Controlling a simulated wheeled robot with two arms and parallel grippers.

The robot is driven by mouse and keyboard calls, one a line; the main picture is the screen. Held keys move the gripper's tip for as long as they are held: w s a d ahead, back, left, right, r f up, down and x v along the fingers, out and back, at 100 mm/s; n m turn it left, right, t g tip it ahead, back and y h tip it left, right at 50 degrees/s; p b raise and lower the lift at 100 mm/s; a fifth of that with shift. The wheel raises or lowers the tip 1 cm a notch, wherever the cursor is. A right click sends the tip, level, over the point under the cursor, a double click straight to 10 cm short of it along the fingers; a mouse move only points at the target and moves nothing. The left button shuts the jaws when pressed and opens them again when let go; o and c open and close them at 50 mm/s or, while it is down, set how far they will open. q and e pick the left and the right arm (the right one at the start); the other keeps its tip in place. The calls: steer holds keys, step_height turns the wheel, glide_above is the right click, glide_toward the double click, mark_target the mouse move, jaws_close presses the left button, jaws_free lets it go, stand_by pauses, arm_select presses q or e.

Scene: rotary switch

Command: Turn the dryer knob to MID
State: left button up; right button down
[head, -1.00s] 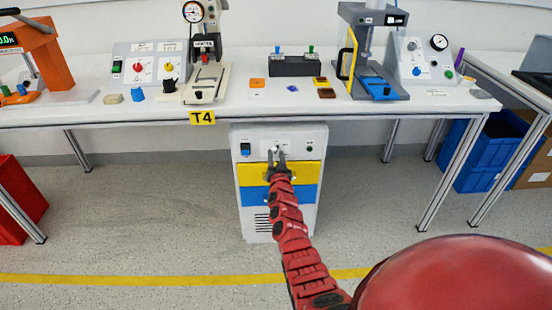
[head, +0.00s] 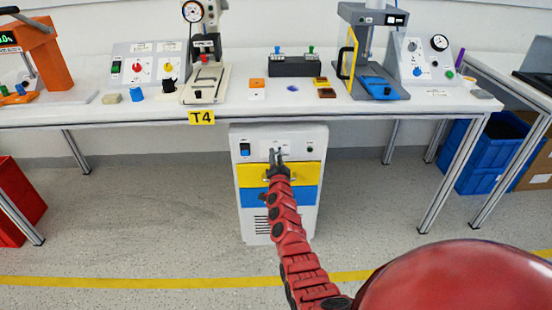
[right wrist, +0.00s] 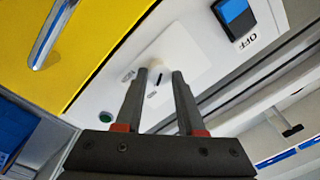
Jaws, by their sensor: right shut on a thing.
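The dryer is a white cabinet (head: 309,220) under the table, with a yellow and a blue drawer front. Its white control panel shows in the right wrist view (right wrist: 195,50). There a small white knob (right wrist: 158,84) with a dark pointer line sits between my right gripper's fingertips (right wrist: 159,73). My right gripper (head: 275,153) is shut on the knob at the panel's top middle. The fingers hide part of the knob and its position labels, so I cannot read its setting. My left gripper is not in view.
A blue rocker switch (right wrist: 236,15) marked OFF sits beside the knob plate. The table edge (head: 330,115) overhangs above. The floor around the cabinet is clear.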

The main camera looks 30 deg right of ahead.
stand_by(0.3)
steer(key=c, duration=0.5)
jaws_free()
steer(key=shift+s, duration=0.1)
steer(key=shift+s+a+p, duration=0.2)
steer(key=shift+s+p, duration=0.05)
steer(key=shift+p, duration=0.2)
steer(key=p+v, duration=0.5)
steer(key=v, duration=1.1)
steer(key=shift+s+a+f, duration=0.15)
steer(key=shift+s+a, duration=0.05)
steer(key=shift+s, duration=0.05)
